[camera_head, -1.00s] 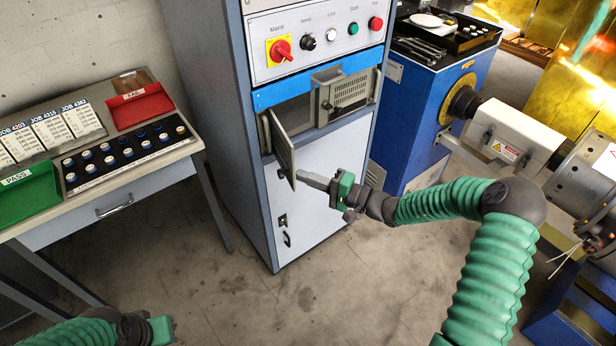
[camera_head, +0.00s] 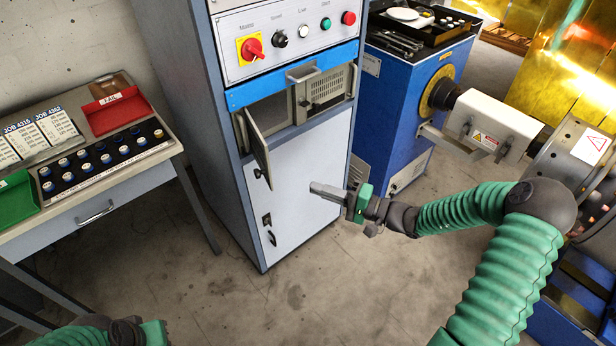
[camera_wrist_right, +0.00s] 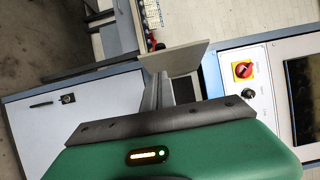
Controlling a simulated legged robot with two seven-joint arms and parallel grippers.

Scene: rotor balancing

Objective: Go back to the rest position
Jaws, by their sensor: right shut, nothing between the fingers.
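My right gripper (camera_head: 327,191) is shut and empty, held in the air in front of the grey cabinet's lower door (camera_head: 305,165). In the right wrist view my right gripper (camera_wrist_right: 160,92) points toward the cabinet, with a small open flap in line with its fingers. My left gripper (camera_head: 155,332) shows only in part at the bottom left edge of the head view; its fingers are out of frame. The cabinet's small hinged door (camera_head: 258,147) stands open, apart from the right gripper in the head view.
A bench (camera_head: 95,190) with a red FAIL bin (camera_head: 112,108), a green bin (camera_head: 17,200) and several capped parts stands at left. The control panel (camera_head: 285,42) is above the opening. A blue machine (camera_head: 405,110) stands at right. The floor in front is clear.

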